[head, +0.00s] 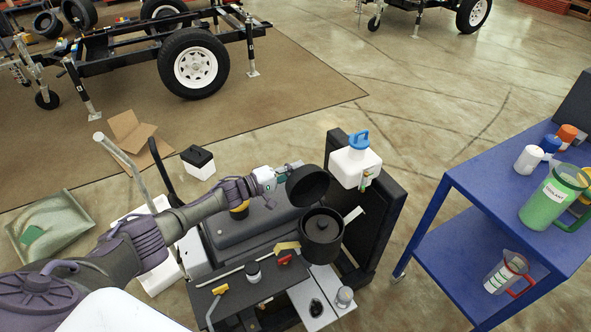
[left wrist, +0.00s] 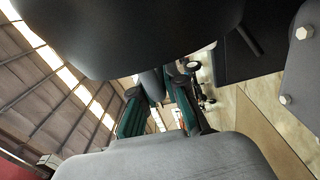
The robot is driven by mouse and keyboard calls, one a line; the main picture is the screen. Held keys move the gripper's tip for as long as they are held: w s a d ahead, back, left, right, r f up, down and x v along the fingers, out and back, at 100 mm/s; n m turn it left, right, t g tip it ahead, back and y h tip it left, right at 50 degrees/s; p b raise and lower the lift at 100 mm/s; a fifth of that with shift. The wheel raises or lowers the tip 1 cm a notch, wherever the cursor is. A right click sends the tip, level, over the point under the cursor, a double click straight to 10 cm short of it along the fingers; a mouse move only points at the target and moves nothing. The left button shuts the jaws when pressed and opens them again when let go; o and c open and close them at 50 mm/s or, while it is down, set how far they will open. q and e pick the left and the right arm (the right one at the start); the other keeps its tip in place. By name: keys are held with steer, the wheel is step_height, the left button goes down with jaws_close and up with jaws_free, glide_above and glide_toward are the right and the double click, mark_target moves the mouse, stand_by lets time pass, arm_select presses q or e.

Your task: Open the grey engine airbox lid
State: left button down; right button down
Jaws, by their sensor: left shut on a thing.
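The airbox lid (head: 307,186) is a dark grey round cap in the head view. It is tilted up at the far left of the round airbox (head: 321,235), whose open top and inner round part show. My left gripper (head: 288,170) is at the lid's upper left edge, shut on it. The fingertips are small and partly hidden there. In the left wrist view a large dark curved surface, likely the lid (left wrist: 140,35), fills the top, with my left gripper (left wrist: 168,78) below it. My right gripper is not in view.
A white tank with a blue cap (head: 355,160) stands behind the airbox, beside a tall black panel (head: 377,215). Small coloured caps sit at the engine's front. A blue cart (head: 480,205) with bottles and jugs is at right. Floor between cart and engine is clear.

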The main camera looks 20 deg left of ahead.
arm_select(q)
steer(key=shift+f, duration=0.1)
steer(key=c, duration=1.2)
jaws_free()
steer(key=shift+s+a, duration=0.1)
steer(key=v, duration=1.2)
